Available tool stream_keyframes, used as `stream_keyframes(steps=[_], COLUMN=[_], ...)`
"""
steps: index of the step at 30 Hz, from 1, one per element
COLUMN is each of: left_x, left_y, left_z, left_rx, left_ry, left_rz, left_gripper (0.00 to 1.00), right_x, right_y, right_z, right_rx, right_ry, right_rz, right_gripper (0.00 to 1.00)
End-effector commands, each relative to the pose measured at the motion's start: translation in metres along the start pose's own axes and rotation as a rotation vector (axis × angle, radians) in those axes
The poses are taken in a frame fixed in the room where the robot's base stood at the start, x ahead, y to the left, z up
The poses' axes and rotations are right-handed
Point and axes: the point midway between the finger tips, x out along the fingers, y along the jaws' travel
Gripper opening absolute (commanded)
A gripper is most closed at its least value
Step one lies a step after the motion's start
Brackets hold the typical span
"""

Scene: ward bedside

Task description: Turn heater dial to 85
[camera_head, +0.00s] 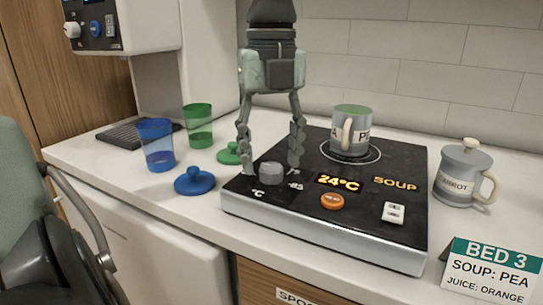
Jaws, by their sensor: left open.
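The heater dial (271,174) is a round grey knob at the front left of the black-topped heater (290,222). A "°C" mark and what looks like "85" are printed near it. The heater's display (338,183) reads 24°C. My left gripper (270,161) points straight down over the dial, open, with one finger on each side of it. The fingertips look close to the dial's height; I cannot tell whether they touch it. The dial's pointer mark cannot be made out. My right gripper is not in view.
Blue cup (156,146), green cup (198,128), blue lid (194,181) and green lid (229,155) are left; a lidded carrot pot (463,172) and bed card (492,272) right.

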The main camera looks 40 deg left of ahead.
Motion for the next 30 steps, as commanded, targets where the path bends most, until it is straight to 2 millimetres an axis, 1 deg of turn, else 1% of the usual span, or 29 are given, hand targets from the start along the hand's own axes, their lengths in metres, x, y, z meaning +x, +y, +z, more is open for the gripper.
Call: stream_keyframes(steps=[3,11,14,21,24,30], left_x=[0.0084,0.0102,0.0101,0.0098,0.0097,0.0099], left_y=[0.0003,0.0,-0.0001,-0.0001,-0.0001,-0.0002], left_z=[-0.0003,-0.0002,-0.0002,-0.0002,-0.0002,-0.0002], left_rx=[0.001,0.001,0.001,0.001,0.001,0.016], left_ry=[0.001,0.001,0.001,0.001,0.001,0.001], left_rz=[0.001,-0.001,-0.001,-0.001,-0.001,-0.001], left_gripper=[0.53,0.53,0.43,0.13,0.03,0.03], right_x=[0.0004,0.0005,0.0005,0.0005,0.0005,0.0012], right_y=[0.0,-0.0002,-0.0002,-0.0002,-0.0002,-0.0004], right_z=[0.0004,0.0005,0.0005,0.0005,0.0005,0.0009], right_rx=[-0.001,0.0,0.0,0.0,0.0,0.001], right_ry=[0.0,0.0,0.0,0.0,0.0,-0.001], right_rz=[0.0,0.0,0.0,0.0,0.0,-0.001], right_gripper=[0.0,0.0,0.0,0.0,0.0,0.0])
